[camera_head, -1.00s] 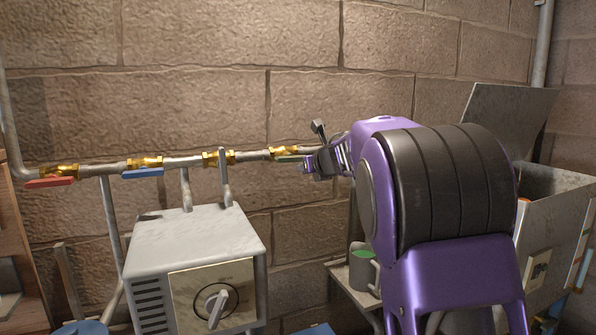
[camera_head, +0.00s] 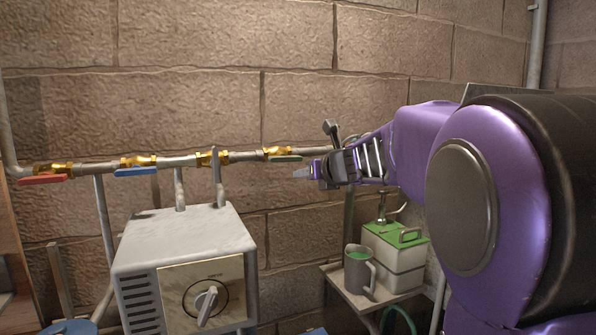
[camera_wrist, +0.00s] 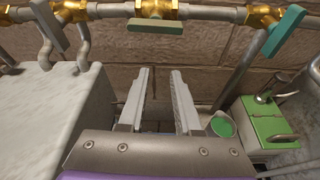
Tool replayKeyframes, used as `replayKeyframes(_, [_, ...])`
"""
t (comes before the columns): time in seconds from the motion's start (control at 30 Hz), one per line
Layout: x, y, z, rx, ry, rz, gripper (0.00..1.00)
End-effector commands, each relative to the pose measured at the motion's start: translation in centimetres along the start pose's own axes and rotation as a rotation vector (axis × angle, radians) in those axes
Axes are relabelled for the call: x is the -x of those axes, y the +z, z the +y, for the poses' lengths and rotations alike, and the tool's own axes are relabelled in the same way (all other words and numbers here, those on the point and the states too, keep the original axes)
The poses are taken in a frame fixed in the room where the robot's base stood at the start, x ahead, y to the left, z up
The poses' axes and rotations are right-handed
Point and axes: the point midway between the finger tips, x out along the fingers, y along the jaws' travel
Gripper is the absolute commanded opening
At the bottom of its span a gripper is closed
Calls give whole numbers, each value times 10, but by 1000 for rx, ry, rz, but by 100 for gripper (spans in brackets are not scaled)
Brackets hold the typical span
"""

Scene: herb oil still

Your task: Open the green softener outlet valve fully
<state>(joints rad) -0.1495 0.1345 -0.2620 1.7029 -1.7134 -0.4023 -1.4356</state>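A green lever handle (camera_head: 286,158) sits on a brass valve on the wall pipe and lies along the pipe. In the wrist view this green handle (camera_wrist: 155,25) is at top centre, beyond my fingertips and apart from them. Another valve to its right has a teal-green lever (camera_wrist: 285,31), tilted across the pipe; in the head view that lever (camera_head: 331,130) looks dark and stands up behind my gripper. My gripper (camera_head: 302,173) is just below and right of the first green handle. In the wrist view my gripper (camera_wrist: 160,72) is open, with nothing between its fingers.
Red (camera_head: 42,179) and blue (camera_head: 136,172) levers and a grey upright lever (camera_head: 218,166) are farther left on the pipe. A grey cabinet with a dial (camera_head: 180,245) stands below. A mug (camera_head: 358,272) and a green-topped box (camera_head: 394,248) stand on a shelf at lower right.

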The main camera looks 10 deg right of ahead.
Motion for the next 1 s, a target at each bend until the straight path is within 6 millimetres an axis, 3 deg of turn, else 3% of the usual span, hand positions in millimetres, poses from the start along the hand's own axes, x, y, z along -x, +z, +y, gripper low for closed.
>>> replayKeyframes(0.17, [-12, 23, 60, -433, 159, -78, 47])
replayKeyframes(0.3, [-14, 52, 108, -874, 326, -134, 47])
replayKeyframes(0.5, [-7, 95, 154, -1493, 581, -180, 47])
replayKeyframes(0.73, [5, 133, 175, -2188, 891, -201, 47])
replayKeyframes(0.97, [15, 140, 167, -2849, 1230, -235, 47])
replayKeyframes(1.0, [16, 137, 164, 2782, -1215, 231, 47])
